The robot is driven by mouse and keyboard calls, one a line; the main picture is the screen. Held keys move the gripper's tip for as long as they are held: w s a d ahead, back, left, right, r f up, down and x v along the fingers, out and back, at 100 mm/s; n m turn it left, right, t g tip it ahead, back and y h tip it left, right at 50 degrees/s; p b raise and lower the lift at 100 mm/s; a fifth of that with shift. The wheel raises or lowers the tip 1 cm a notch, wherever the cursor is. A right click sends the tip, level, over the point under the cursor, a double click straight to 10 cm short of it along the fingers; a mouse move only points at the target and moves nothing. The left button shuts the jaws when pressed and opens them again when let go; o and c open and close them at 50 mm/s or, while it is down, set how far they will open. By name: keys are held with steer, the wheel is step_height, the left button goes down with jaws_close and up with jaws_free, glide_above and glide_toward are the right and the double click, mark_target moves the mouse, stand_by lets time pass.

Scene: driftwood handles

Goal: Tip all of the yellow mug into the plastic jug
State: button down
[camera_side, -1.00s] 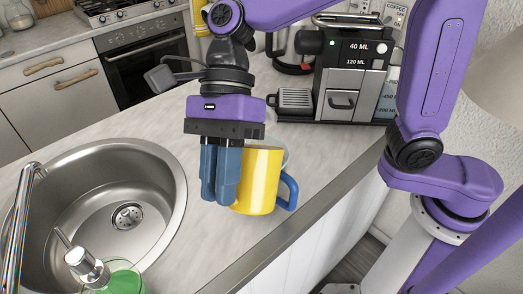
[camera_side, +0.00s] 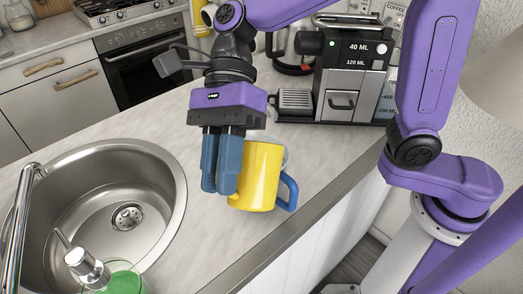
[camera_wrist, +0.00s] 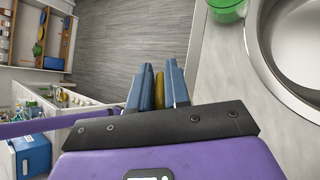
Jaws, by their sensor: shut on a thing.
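The mug's contents are not visible. A clear rim (camera_side: 286,157) shows just behind the mug; it may be the plastic jug, but most of it is hidden.
A round steel sink (camera_side: 90,190) with a tap (camera_side: 20,220) lies to the left. A green soap dispenser (camera_side: 115,278) stands at the front. A coffee machine (camera_side: 347,75) stands at the back.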

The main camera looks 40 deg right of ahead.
steer(key=shift+w+d+g+y, duration=0.2)
steer(key=shift+g+y, duration=0.2)
steer(key=shift+y, duration=0.1)
stand_by(0.3)
steer(key=shift+w+d+r+g+y+b, duration=0.2)
steer(key=shift+w+d+r+g+y, duration=0.2)
steer(key=shift+r+g+y, duration=0.25)
steer(key=shift+w+d+r+g+y+b, duration=0.25)
steer(key=shift+d+r+g+y, duration=0.2)
steer(key=shift+r+g+y, duration=0.15)
stand_by(1.5)
steer(key=shift+w+d+r+g+y+b, duration=0.45)
steer(key=shift+w+d+y, duration=0.2)
steer(key=shift+w+d, duration=0.2)
stand_by(0.4)
steer(key=shift+w+d+r+g+y+b, duration=0.3)
steer(key=shift+w+d+r+g+y, duration=0.1)
steer(key=shift+d+g+y, duration=0.15)
stand_by(0.7)
